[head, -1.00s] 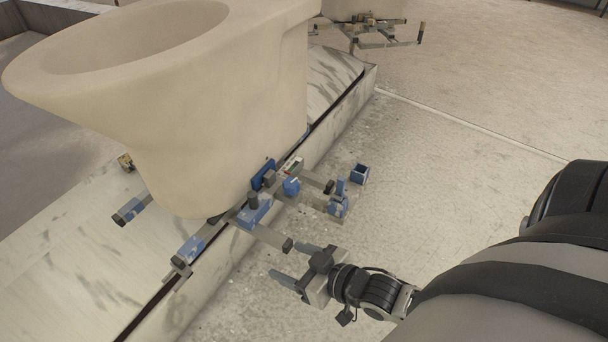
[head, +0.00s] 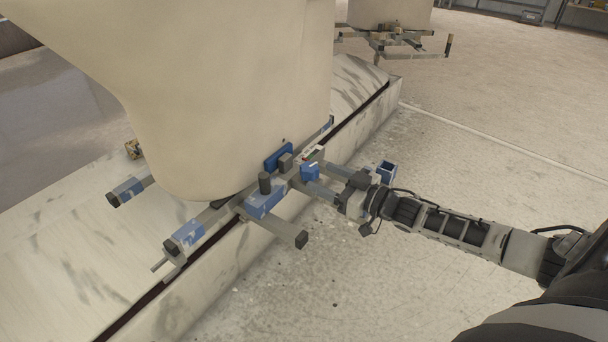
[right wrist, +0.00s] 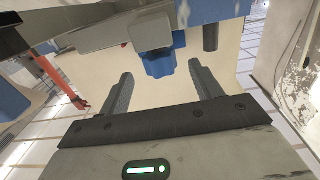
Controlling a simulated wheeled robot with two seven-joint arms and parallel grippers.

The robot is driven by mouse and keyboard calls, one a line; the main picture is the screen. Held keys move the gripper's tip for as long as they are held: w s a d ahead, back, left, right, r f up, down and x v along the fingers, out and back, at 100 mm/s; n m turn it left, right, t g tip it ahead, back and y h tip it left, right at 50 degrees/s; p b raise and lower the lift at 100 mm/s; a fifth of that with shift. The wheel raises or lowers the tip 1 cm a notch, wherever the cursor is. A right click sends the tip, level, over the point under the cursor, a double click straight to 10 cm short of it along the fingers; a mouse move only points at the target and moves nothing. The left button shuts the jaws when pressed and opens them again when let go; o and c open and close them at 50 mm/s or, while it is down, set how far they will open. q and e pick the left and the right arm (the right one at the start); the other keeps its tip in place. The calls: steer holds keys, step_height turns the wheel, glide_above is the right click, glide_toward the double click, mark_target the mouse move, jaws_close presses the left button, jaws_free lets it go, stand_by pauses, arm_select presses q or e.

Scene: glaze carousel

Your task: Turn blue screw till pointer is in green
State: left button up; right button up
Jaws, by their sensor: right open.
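The blue screw (head: 310,172) is a ribbed blue knob on the grey carriage frame (head: 275,226) under the large cream bowl-shaped piece. In the right wrist view the blue screw (right wrist: 160,66) hangs below a grey block, centred just beyond the fingertips. My right gripper (head: 322,184) is open, its fingers pointing at the screw from the front right. In the right wrist view my gripper (right wrist: 163,82) has nothing between its fingers, and I see no contact. A small gauge (head: 314,153) with light, red and green marks sits above the screw; its pointer is too small to read. My left gripper is not in view.
The cream piece (head: 230,90) stands over the carriage on a pale stone ledge (head: 215,285). Grey bars stick out of the frame to the left. The floor at right is clear.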

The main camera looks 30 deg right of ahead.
mark_target(304, 168)
steer(key=b+x, duration=0.1)
steer(key=x, duration=0.4)
steer(key=shift+w+a+b, duration=0.15)
steer(key=shift+w+b, duration=0.15)
steer(key=shift+w, duration=0.1)
steer(key=shift+w+a, duration=0.15)
steer(key=shift+w, duration=0.25)
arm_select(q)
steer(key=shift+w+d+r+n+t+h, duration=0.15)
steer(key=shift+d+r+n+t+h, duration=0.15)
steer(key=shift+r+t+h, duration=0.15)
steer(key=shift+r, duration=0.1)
arm_select(e)
steer(key=c, duration=1)
